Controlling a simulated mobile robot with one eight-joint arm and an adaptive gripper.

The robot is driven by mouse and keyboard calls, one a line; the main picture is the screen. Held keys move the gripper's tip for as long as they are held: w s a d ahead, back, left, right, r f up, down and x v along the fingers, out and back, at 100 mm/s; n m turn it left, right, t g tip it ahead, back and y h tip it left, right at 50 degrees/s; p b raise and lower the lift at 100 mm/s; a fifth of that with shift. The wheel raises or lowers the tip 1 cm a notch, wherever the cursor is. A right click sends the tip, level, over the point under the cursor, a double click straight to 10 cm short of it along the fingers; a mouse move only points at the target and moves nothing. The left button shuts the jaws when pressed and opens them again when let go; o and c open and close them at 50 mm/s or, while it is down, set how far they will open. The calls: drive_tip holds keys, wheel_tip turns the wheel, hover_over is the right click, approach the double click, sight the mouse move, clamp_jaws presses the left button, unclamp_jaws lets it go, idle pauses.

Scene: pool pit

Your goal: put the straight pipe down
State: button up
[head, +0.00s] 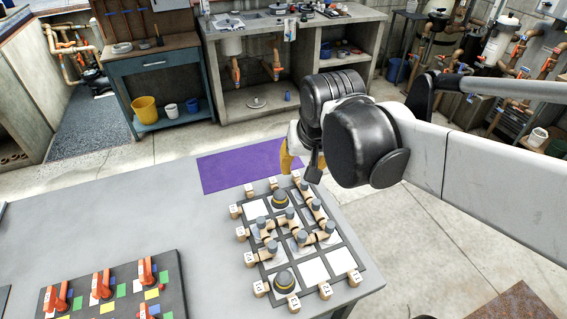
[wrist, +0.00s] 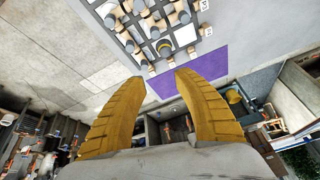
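My gripper (head: 291,160) hangs at the far edge of the table, above the purple mat's right end. In the wrist view my gripper (wrist: 156,80) has its two yellow fingers wide apart, with nothing between them. A gridded board (head: 351,258) lies on the table. Several tan pipe pieces with grey knobs (head: 324,236) sit in its cells and also show in the wrist view (wrist: 125,38). I cannot tell for sure which of them is the straight pipe. The purple mat (head: 232,170) lies bare where it shows, behind the board.
A dark panel with red-handled valves and coloured squares (head: 120,296) lies at the table's near left. The grey table (head: 135,218) is clear between it and the board. A blue workbench (head: 158,62) and a concrete counter (head: 262,105) stand beyond.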

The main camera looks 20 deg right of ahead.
drive_tip(key=s+a+n+t, duration=0.2)
drive_tip(key=s+a+n, duration=0.1)
drive_tip(key=s, duration=0.4)
drive_tip(key=shift+s+f+y, duration=0.15)
drive_tip(key=shift+f+y, duration=0.1)
drive_tip(key=shift+y, duration=0.05)
